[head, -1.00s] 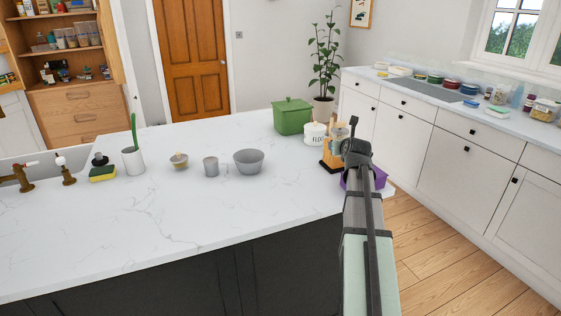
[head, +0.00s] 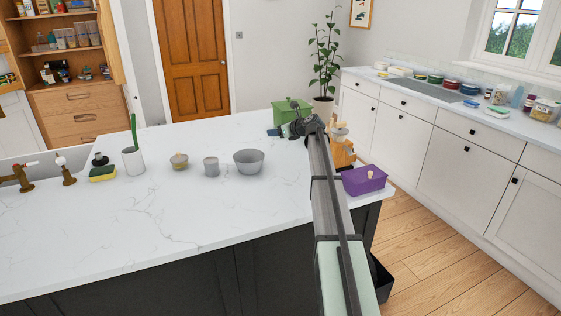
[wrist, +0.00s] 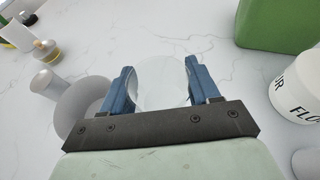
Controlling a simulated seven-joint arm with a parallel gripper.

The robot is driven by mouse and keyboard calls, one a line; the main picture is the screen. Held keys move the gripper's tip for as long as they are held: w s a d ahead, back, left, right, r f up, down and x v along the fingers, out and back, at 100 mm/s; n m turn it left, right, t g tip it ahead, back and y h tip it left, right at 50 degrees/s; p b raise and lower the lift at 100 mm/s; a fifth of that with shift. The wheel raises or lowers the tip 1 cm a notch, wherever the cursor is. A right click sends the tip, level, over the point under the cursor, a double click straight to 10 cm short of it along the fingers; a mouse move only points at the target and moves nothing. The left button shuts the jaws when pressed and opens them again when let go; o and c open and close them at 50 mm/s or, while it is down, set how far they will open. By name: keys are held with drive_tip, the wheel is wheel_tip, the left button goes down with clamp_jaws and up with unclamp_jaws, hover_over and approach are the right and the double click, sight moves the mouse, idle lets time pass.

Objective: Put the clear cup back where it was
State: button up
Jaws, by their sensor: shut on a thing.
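The clear cup (wrist: 160,84) is between the blue fingers of my gripper (wrist: 160,88) in the wrist view, and the fingers are shut on it. It is seen from above, with the white marble counter (wrist: 215,85) beyond it. Whether its base touches the counter I cannot tell. In the head view my gripper (head: 284,131) is over the island counter (head: 160,210), in front of the green box and right of the grey bowl (head: 248,162). The cup cannot be made out there.
The green box (wrist: 275,22) and flour canister (wrist: 298,88) stand on the right in the wrist view; the grey bowl (wrist: 82,105) and grey cup (wrist: 46,82) are left. A purple bin (head: 364,180) and wooden stand (head: 343,152) are right of my arm. The counter's front left is clear.

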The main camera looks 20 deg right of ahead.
sight(280, 159)
drive_tip(key=shift+f, duration=5.05)
drive_tip(key=shift+f, duration=0.1)
drive_tip(key=o, duration=1.1)
drive_tip(key=shift+s+d, duration=0.1)
drive_tip(key=shift+s, duration=0.05)
drive_tip(key=v, duration=1.2)
drive_tip(key=shift+d, duration=0.15)
drive_tip(key=shift+w, duration=0.25)
